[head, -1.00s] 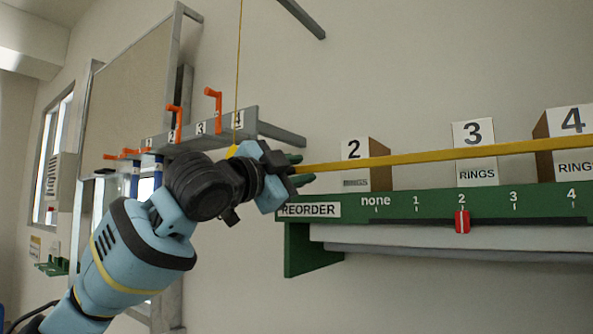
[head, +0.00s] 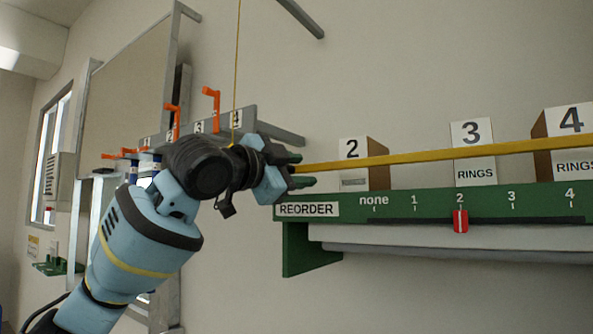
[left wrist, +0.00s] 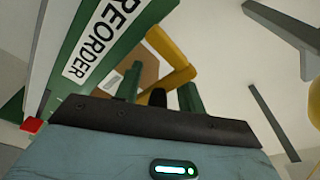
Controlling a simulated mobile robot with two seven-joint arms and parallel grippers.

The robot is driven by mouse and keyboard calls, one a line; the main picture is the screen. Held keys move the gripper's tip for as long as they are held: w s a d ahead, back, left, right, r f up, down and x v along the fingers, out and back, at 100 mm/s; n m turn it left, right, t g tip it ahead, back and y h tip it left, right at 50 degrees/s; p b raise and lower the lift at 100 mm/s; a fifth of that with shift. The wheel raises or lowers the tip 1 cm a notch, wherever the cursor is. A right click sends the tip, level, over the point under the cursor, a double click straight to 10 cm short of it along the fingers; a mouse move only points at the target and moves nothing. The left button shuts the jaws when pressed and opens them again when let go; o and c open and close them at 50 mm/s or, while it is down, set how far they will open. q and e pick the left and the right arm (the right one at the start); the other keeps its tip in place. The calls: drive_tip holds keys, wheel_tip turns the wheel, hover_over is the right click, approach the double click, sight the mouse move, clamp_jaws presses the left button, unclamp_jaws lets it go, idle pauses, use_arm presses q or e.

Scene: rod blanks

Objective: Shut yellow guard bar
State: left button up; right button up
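The yellow guard bar (head: 430,155) runs roughly level across the front of the boxes above the green shelf edge. Its left end is at my left gripper (head: 299,170). That gripper has green fingers, spread apart, one above and one below the bar's end in the head view. In the left wrist view the fingers (left wrist: 158,92) are apart, and the angled yellow bar (left wrist: 178,72) shows at and beyond their tips. I cannot tell whether they touch it. My right gripper is not in view.
The green shelf (head: 410,205) carries a REORDER label and a red slider (head: 460,221) at 2. Boxes numbered 2 (head: 378,165), 3 (head: 474,175) and 4 stand behind the bar. A grey rail (head: 250,118) with orange hooks is on the wall at left.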

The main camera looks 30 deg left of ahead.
use_arm(q)
drive_tip(key=shift+s, duration=0.15)
drive_tip(key=v, duration=0.7)
drive_tip(key=shift+s, duration=0.25)
drive_tip(key=shift+s+d+r+n+g+y, duration=0.15)
drive_tip(key=shift+s+d+n+y, duration=0.15)
drive_tip(key=shift+n+y, duration=0.45)
drive_tip(key=shift+s+d+n+g+y, duration=0.25)
drive_tip(key=shift+n+y, duration=0.2)
drive_tip(key=shift+y, duration=0.6)
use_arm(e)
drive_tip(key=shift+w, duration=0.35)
use_arm(q)
drive_tip(key=shift+w, duration=0.1)
drive_tip(key=shift+w, duration=3.8)
